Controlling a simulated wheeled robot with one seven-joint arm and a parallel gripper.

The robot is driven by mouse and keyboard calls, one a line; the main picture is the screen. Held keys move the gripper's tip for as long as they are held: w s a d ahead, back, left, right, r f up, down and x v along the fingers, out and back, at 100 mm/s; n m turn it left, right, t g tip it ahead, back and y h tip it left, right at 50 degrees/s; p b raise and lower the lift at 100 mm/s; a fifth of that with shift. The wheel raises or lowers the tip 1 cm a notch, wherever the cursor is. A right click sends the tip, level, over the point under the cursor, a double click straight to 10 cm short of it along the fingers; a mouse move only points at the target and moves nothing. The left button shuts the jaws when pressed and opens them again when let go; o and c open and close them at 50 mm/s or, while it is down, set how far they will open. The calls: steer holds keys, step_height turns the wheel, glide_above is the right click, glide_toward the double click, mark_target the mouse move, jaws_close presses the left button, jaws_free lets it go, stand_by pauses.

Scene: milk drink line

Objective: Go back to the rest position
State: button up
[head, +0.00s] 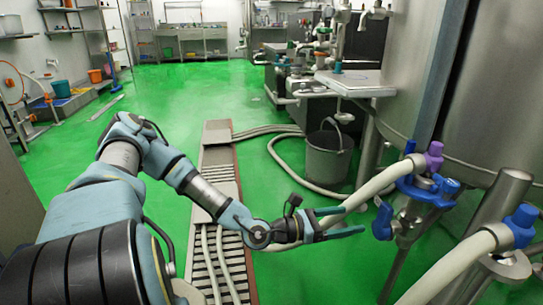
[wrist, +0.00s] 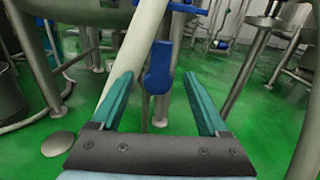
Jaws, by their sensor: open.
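My gripper (head: 343,221) is open, its two teal fingers apart in front of the tank outlet at the right of the head view. In the wrist view my gripper (wrist: 158,100) shows nothing held between its fingers. A blue valve handle (wrist: 158,67) hangs ahead of the gap between the fingertips, apart from them as far as I can tell. In the head view the blue handle (head: 382,221) sits just right of the fingertips, below a blue clamp (head: 428,190) and a purple knob (head: 434,157). My arm stretches forward from the lower left.
A pale hose (head: 378,184) runs from the valve past my gripper; it also crosses the wrist view (wrist: 133,55). A steel tank (head: 420,70) fills the right. A grey bucket (head: 328,160) stands behind the gripper. Green floor (head: 185,88) is open at the back left.

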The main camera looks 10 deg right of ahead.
steer(key=w+a+f+m+y, duration=0.3)
steer(key=a+f+m+y, duration=0.15)
steer(key=a, duration=0.35)
steer(key=w+a+f+m+y, duration=0.2)
steer(key=a+f+m+y, duration=0.2)
steer(key=a+m+y, duration=0.25)
steer(key=w+a+r+m+t+y, duration=0.1)
steer(key=w+a+r+m+y, duration=0.2)
steer(key=a, duration=0.5)
steer(key=w+a+r+m+t+y, duration=0.1)
steer(key=w+a+r+m+y, duration=0.15)
steer(key=a+r, duration=0.5)
steer(key=s+a+r+m+y, duration=0.1)
steer(key=s+a+r, duration=0.25)
steer(key=r, duration=0.25)
steer(key=s+a+r+m, duration=0.1)
steer(key=s+a+r, duration=0.1)
steer(key=a+r, duration=0.3)
step_height(320, 180, up, 28)
steer(key=p, duration=2.8)
steer(key=shift+w+d+f+t, duration=0.2)
steer(key=shift+w+t, duration=0.1)
